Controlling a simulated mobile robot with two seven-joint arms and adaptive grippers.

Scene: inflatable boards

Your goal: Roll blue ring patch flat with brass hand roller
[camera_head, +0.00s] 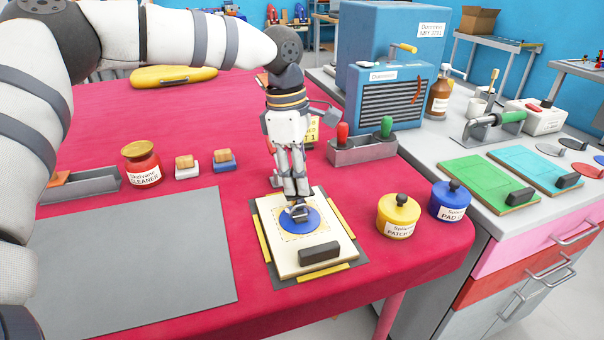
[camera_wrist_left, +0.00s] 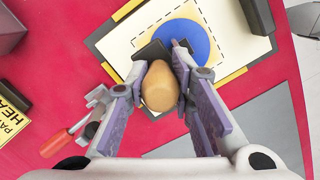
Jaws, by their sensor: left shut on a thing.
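The round blue patch (camera_head: 307,224) lies inside a dashed square on a cream board (camera_head: 268,220) at the table's front. It also shows in the left wrist view (camera_wrist_left: 197,36); its middle is partly covered. My left gripper (camera_head: 297,195) points down over the patch. It is shut on the hand roller, whose tan wooden handle (camera_wrist_left: 160,88) sits between the fingers in the left wrist view. The roller's lower end (camera_head: 298,211) is at the patch; I cannot tell whether it presses on it. The brass wheel is mostly hidden. My right gripper is not in view.
A black block (camera_head: 320,253) sits on the board's front edge. A grey rack (camera_head: 362,150) holds red- and green-handled tools behind. Yellow (camera_head: 398,217) and blue (camera_head: 450,202) lidded pots stand at right. A bare grey mat (camera_head: 135,265) lies at left.

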